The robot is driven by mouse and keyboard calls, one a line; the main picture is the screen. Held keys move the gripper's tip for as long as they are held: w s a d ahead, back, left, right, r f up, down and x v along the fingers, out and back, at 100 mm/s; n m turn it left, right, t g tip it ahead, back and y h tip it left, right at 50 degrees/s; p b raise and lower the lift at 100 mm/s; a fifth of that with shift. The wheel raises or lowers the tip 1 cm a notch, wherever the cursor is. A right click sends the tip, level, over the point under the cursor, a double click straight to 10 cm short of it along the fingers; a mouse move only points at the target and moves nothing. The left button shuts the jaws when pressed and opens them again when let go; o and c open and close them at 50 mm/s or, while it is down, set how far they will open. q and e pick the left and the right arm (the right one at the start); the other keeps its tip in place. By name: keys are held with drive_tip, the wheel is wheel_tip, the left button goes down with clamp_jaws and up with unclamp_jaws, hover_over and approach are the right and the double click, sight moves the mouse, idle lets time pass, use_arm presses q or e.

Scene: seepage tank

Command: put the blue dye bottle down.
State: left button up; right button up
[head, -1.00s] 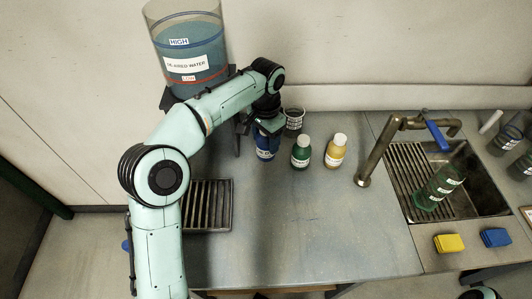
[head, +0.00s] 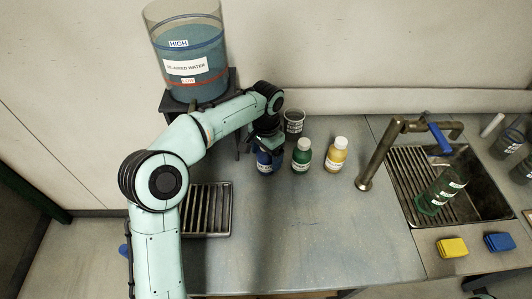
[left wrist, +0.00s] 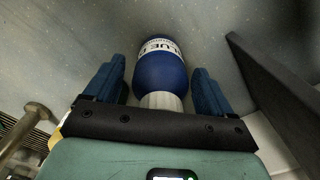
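The blue dye bottle (head: 265,169) stands upright on the bench, left of the green bottle, with its upper part hidden by my left gripper (head: 266,143). In the left wrist view, the blue bottle (left wrist: 161,72) shows its blue body, part of a white label and a pale cap. My left gripper (left wrist: 159,88) has one blue finger on each side of the bottle. Narrow gaps show between the fingers and the bottle, so the gripper looks open around it. My right gripper is not in view.
The green bottle (head: 303,158) and yellow bottle (head: 336,156) stand close on the right. A dark mesh cup (head: 293,122) is just behind. The de-aired water tank (head: 188,75) rises on its stand at the back left. A drain grate (head: 207,212) lies front left; the front bench is clear.

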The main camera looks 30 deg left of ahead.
use_arm(q)
drive_tip(key=shift+r, duration=0.1)
wheel_tip(320, 180, up, 12)
drive_tip(key=p, duration=0.3)
drive_tip(key=shift+r, duration=0.1)
idle(0.6)
